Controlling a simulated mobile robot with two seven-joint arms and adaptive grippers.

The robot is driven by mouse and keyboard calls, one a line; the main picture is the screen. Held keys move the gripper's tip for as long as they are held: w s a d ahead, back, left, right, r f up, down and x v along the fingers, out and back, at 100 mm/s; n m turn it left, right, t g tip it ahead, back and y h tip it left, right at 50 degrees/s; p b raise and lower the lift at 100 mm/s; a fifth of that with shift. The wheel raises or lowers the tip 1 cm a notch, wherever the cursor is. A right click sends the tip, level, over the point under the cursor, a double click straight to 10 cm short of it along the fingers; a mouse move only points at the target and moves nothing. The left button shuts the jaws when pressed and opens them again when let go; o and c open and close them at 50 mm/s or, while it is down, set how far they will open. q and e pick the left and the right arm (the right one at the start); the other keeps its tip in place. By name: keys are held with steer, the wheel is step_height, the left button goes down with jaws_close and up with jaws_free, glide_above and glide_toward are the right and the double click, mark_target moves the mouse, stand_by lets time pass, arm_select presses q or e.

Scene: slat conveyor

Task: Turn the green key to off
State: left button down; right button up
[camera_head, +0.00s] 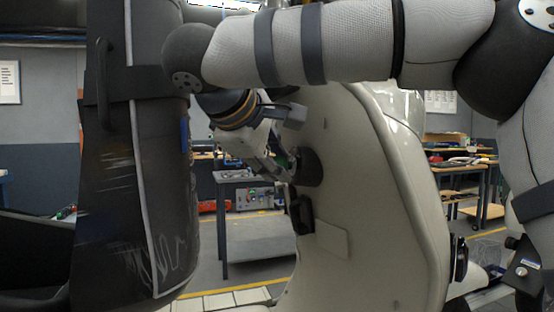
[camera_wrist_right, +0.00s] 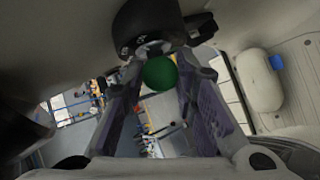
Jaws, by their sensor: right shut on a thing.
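The green key (camera_wrist_right: 160,73) shows as a round green knob in the right wrist view, in front of a dark round mount (camera_wrist_right: 148,28). My right gripper (camera_wrist_right: 161,66) has one finger on each side of it and is shut on it. In the head view my right gripper (camera_head: 280,163) reaches from the upper left to the dark round mount (camera_head: 308,167) on a pale curved housing (camera_head: 365,200). The key is mostly hidden there by the fingers. I cannot tell which way the key is turned. My left gripper is not in view.
A black box-like part (camera_head: 301,214) sits on the housing just below the mount. Workbenches (camera_head: 240,178) stand in the background. My right arm crosses the top of the head view.

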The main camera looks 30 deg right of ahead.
steer(key=shift+s+r, duration=0.15)
steer(key=shift+r, duration=0.15)
steer(key=shift+w+d+f+n+g+y, duration=0.15)
steer(key=shift+w+n+g+y, duration=0.15)
steer(key=shift+n+g+y, duration=0.15)
steer(key=shift+g, duration=0.35)
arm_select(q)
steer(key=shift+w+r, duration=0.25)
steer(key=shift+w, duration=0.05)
arm_select(e)
steer(key=shift+n+g+y, duration=0.35)
steer(key=shift+n+g, duration=0.1)
steer(key=shift+g, duration=0.25)
steer(key=shift+w+f+g, duration=0.1)
steer(key=shift+w+g, duration=0.05)
steer(key=shift+g, duration=0.15)
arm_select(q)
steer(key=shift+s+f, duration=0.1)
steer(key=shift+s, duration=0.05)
arm_select(e)
steer(key=shift+n, duration=0.3)
